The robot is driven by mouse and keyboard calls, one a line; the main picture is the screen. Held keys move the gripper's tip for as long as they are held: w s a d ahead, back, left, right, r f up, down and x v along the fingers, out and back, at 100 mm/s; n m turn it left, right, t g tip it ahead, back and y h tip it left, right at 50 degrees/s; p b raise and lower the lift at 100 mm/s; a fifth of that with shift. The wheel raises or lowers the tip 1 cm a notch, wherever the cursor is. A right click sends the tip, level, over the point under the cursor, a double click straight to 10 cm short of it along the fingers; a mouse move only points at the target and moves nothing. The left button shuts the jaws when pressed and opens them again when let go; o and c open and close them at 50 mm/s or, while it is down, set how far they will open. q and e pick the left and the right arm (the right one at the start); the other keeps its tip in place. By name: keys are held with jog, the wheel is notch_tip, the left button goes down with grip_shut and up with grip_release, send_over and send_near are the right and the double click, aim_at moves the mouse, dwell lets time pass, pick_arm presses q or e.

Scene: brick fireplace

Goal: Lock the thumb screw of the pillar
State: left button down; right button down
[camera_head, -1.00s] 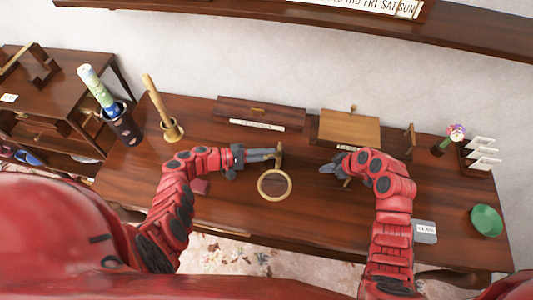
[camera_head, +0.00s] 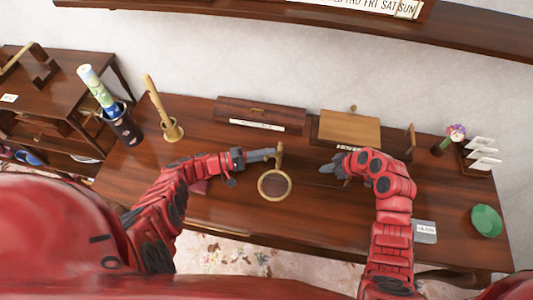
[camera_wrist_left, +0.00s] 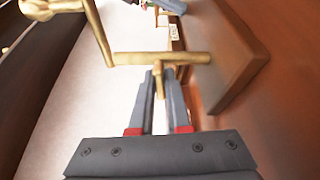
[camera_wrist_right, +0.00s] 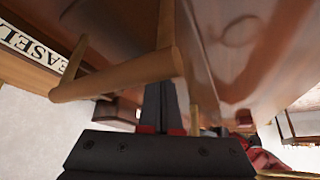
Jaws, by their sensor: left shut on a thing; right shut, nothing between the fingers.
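The brass pillar (camera_head: 279,153) stands on the dark table behind a brass ring (camera_head: 274,185). In the left wrist view, a brass crossbar (camera_wrist_left: 160,58) lies just beyond the fingertips. A short brass stub, apparently the thumb screw (camera_wrist_left: 160,85), points from it towards my left gripper (camera_wrist_left: 163,75). My left gripper (camera_head: 270,154) is shut on this stub; the fingers partly hide it. My right gripper (camera_head: 324,168) is shut and empty, to the right of the pillar. In the right wrist view, a brown rod (camera_wrist_right: 115,77) lies by its fingertips (camera_wrist_right: 163,86).
A long dark box (camera_head: 260,116) and a lighter wooden box (camera_head: 350,130) stand at the back. A brass holder (camera_head: 172,130) and a vase (camera_head: 122,127) are at the left. A green dish (camera_head: 486,220) is at the right. The table's front middle is clear.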

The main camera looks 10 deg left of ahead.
pick_arm(q)
jog(key=c, duration=0.9)
grip_release()
jog(key=v, duration=0.9)
jog(key=shift+s+a, duration=0.1)
jog(key=shift+a, duration=0.25)
jog(key=shift+s+a, duration=0.4)
jog(key=shift+a, duration=0.2)
jog(key=shift+s+a+r, duration=0.15)
jog(key=shift+a, duration=0.25)
